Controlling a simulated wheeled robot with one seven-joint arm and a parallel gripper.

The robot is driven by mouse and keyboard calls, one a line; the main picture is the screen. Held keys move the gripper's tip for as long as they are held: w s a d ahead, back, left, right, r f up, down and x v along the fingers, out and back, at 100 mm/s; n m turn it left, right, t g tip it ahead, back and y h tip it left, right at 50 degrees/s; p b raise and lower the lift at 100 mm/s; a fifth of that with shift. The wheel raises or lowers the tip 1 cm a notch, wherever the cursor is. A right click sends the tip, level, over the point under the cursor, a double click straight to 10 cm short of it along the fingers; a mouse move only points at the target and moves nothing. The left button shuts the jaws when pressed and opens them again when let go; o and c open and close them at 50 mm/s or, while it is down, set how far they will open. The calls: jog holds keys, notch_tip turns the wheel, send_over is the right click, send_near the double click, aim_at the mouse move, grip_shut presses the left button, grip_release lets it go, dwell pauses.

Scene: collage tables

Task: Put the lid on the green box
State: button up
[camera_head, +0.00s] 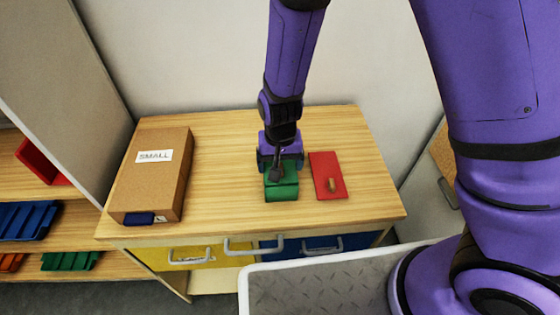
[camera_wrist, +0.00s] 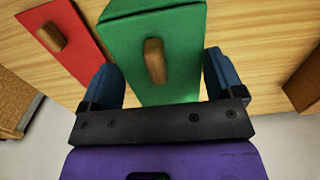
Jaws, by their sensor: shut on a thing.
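The green box (camera_head: 282,194) stands on the wooden table top near its middle. A green lid (camera_wrist: 178,62) with a wooden knob (camera_wrist: 155,60) shows in the wrist view, at the box's top. My gripper (camera_head: 281,163) points down at the box's far part, and its blue fingers (camera_wrist: 160,82) sit on both sides of the green lid. It is shut on the lid's sides, with the knob between the fingers. Whether the lid is fully seated on the box cannot be told. The gripper hides part of the top in the head view.
A red lid (camera_head: 322,168) with a wooden knob lies just right of the green box. A cardboard box (camera_head: 172,183) marked SMALL stands at the table's left. Yellow (camera_head: 190,258) and blue (camera_head: 305,247) fronts with handles show below the table top. Table space behind is clear.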

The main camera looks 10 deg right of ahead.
jog(key=shift+f, duration=0.15)
jog(key=o, duration=0.7)
jog(key=shift+r, duration=3.55)
